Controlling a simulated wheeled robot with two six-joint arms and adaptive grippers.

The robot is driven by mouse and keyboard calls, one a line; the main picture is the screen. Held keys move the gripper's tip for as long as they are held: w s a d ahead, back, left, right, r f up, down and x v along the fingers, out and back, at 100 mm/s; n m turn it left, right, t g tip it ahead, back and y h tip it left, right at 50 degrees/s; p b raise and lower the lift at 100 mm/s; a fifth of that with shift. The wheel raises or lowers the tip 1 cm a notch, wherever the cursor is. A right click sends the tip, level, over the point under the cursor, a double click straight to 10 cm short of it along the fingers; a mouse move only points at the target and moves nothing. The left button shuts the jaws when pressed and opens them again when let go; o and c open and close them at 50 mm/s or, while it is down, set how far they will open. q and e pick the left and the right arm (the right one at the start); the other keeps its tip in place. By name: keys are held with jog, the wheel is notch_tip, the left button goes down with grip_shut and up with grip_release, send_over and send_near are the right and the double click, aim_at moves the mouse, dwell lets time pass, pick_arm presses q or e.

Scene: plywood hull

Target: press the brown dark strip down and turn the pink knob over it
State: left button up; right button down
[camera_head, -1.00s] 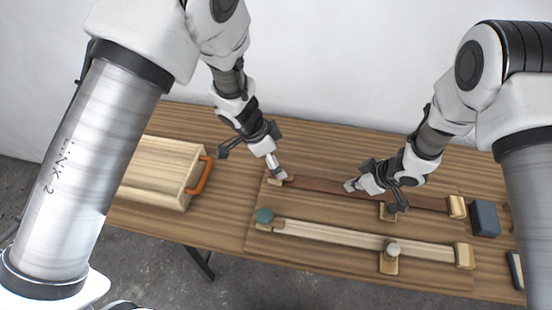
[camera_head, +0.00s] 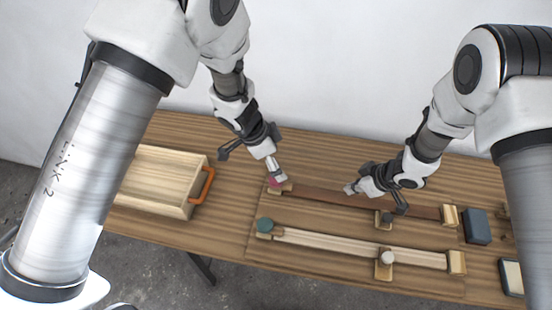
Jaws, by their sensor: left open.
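The brown dark strip (camera_head: 320,196) lies along the back of the board, its left end by the pink knob (camera_head: 273,182) and its right end at a pale wooden block (camera_head: 449,215). My left gripper (camera_head: 277,176) points down at the pink knob, its open fingers around or just over it; the fingers partly hide the knob. A small dark knob (camera_head: 384,218) on a wooden mount sits at the strip's front edge, below the right gripper.
A pale strip (camera_head: 350,246) lies in front, with a teal knob (camera_head: 265,225) at its left and a white knob (camera_head: 387,257) on a mount. A wooden box (camera_head: 160,181) with an orange handle stands left. A dark blue block (camera_head: 477,226) stands right.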

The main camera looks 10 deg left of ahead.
jog(key=shift+r+p, duration=1.45)
jog(key=shift+r, duration=0.1)
jog(key=shift+r, duration=0.1)
notch_tip(320, 180, up, 5)
jog(key=p, duration=0.3)
